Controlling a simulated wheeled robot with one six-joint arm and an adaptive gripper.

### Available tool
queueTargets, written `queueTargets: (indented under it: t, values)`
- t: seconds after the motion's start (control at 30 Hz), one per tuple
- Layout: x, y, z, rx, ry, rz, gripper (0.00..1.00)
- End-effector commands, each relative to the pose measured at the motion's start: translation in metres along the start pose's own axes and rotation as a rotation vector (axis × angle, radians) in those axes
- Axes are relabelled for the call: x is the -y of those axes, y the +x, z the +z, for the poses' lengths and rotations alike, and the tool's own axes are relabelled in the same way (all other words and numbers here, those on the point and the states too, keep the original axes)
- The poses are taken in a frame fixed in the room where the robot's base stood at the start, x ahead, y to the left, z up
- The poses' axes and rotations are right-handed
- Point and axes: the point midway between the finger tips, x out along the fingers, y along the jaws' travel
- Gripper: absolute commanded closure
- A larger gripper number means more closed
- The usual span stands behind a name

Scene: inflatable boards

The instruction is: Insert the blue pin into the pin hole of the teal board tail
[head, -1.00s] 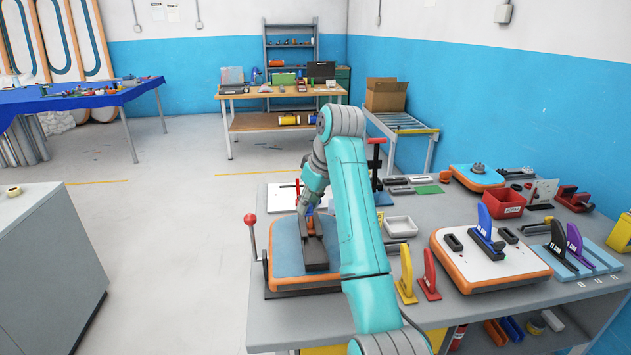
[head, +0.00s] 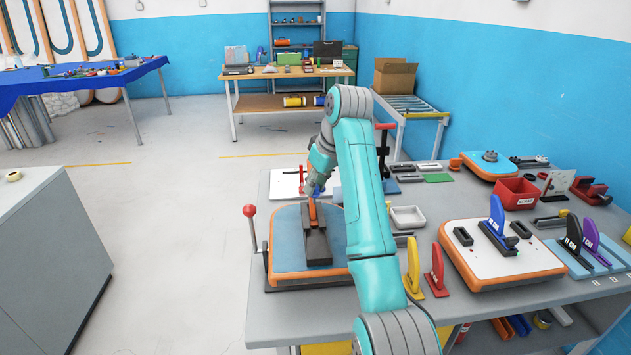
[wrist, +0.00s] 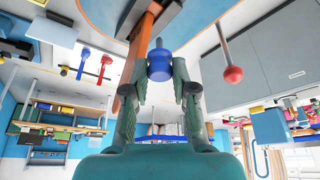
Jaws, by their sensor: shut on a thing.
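The teal board tail (head: 286,232) is a blue-topped pad with an orange rim, lying on the near grey table. A dark grey box (head: 317,250) sits on it, with an upright orange piece (head: 312,214) at its far end. My gripper (head: 314,188) is at that far end, partly hidden by my arm. In the wrist view my gripper (wrist: 160,72) is shut on the blue pin (wrist: 159,66), whose grey tip points toward the board. The orange piece (wrist: 128,92) runs close beside the pin. The pin hole cannot be made out.
A red-knobbed lever (head: 249,212) stands at the board's left edge. To the right are a white tray (head: 407,217), yellow (head: 413,266) and red (head: 437,270) fins, and a white board (head: 470,268) with a blue fin (head: 497,222). A red bin (head: 516,193) stands farther back.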

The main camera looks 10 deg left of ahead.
Motion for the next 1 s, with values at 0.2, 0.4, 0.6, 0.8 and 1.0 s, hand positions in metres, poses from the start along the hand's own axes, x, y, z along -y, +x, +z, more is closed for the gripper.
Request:
queueTargets:
  t: [0.2, 0.4, 0.6, 0.8, 1.0]
  values:
    - [0.0, 0.016, 0.007, 0.001, 0.0, -0.001, 0.93]
    - [0.0, 0.032, 0.013, 0.001, 0.0, -0.001, 0.93]
    - [0.0, 0.044, 0.018, 0.001, 0.0, -0.001, 0.93]
    - [0.0, 0.047, 0.019, 0.0, 0.0, 0.0, 0.93]
    - [0.0, 0.046, 0.019, 0.0, 0.0, 0.0, 0.93]
